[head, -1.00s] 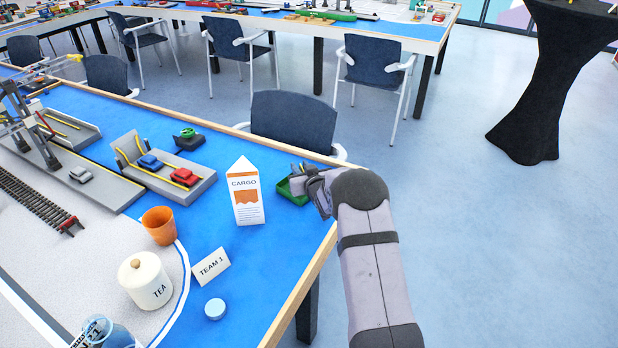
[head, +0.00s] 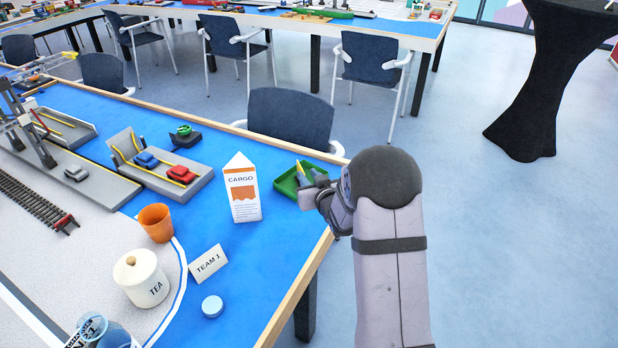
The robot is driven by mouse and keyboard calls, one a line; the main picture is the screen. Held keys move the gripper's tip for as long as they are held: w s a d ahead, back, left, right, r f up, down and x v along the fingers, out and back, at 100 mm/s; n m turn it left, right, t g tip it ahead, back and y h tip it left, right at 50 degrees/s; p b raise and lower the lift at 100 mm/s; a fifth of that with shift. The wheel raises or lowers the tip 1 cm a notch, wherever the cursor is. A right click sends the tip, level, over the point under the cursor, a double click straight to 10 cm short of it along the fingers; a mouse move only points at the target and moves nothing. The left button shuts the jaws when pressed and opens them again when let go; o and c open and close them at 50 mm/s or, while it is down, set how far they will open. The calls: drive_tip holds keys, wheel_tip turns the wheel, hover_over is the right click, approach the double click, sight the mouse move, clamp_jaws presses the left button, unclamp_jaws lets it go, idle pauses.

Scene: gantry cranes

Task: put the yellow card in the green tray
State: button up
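The green tray (head: 284,187) lies on the blue table near its right edge, just right of the cargo carton. A small yellow sliver, probably the yellow card (head: 300,168), shows over the tray at the fingers. I cannot tell whether it rests in the tray or touches a finger. My gripper (head: 312,181) is at the tray's right side, its fingertips over the near right part of the tray and hiding some of it. The fingers are small and partly hidden by my wrist, so their opening is unclear.
The cargo carton (head: 242,190) stands upright left of the tray. An orange cup (head: 157,223), a tea jar (head: 140,278), a "TEAM 1" sign (head: 208,262) and a light blue disc (head: 212,306) stand nearer. A chair (head: 290,117) is behind the table edge.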

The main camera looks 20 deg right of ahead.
drive_tip(key=shift+s+a+f+g, duration=0.2)
drive_tip(key=shift+s+g, duration=0.2)
drive_tip(key=shift+s, duration=0.15)
drive_tip(key=s+a+f+g, duration=0.1)
drive_tip(key=s+g, duration=0.1)
drive_tip(key=s, duration=0.3)
drive_tip(key=s+a+f+g, duration=0.1)
drive_tip(key=s+g, duration=0.1)
drive_tip(key=s, duration=0.3)
drive_tip(key=s+a+f+g, duration=0.1)
drive_tip(key=s+a+g, duration=0.1)
drive_tip(key=s, duration=0.4)
drive_tip(key=shift+f+g+h, duration=0.3)
drive_tip(key=shift+g+h, duration=0.1)
drive_tip(key=shift+g, duration=0.1)
drive_tip(key=s+a+g, duration=0.2)
drive_tip(key=s+g, duration=0.1)
drive_tip(key=s, duration=0.7)
drive_tip(key=s+a+g, duration=0.2)
drive_tip(key=s+g, duration=0.1)
drive_tip(key=s, duration=0.8)
drive_tip(key=shift+s+a+f+g+y, duration=0.25)
drive_tip(key=shift+a+g+y, duration=0.15)
wheel_tip(320, 180, up, 13)
drive_tip(key=p, duration=1.3)
